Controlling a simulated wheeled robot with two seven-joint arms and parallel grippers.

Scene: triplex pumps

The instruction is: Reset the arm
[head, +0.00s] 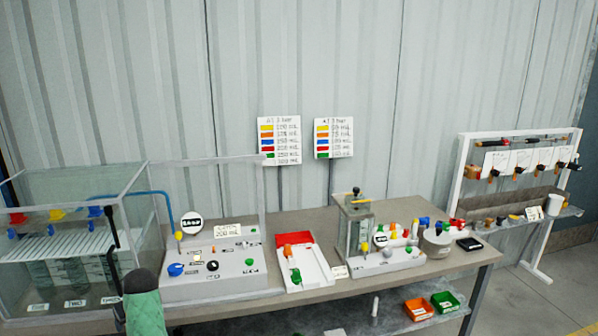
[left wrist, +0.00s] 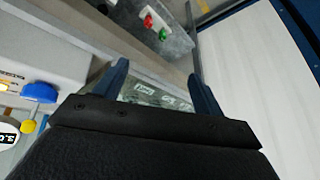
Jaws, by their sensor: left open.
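My left gripper (left wrist: 158,70) shows in the left wrist view with its two blue fingers spread apart and nothing between them. Below and beyond the fingers are a grey edge and clear panels. A green and dark rounded part (head: 141,300), which looks like my left arm, rises at the bottom left of the head view in front of the bench. The fingers cannot be made out clearly in the head view. My right gripper is in neither view.
A clear tank (head: 70,185) stands at the left of the bench (head: 315,220). Right of it are a white control panel (head: 215,285), a white tray with a red end (head: 305,270), and a second pump unit (head: 385,262). A tool rack (head: 462,185) stands far right.

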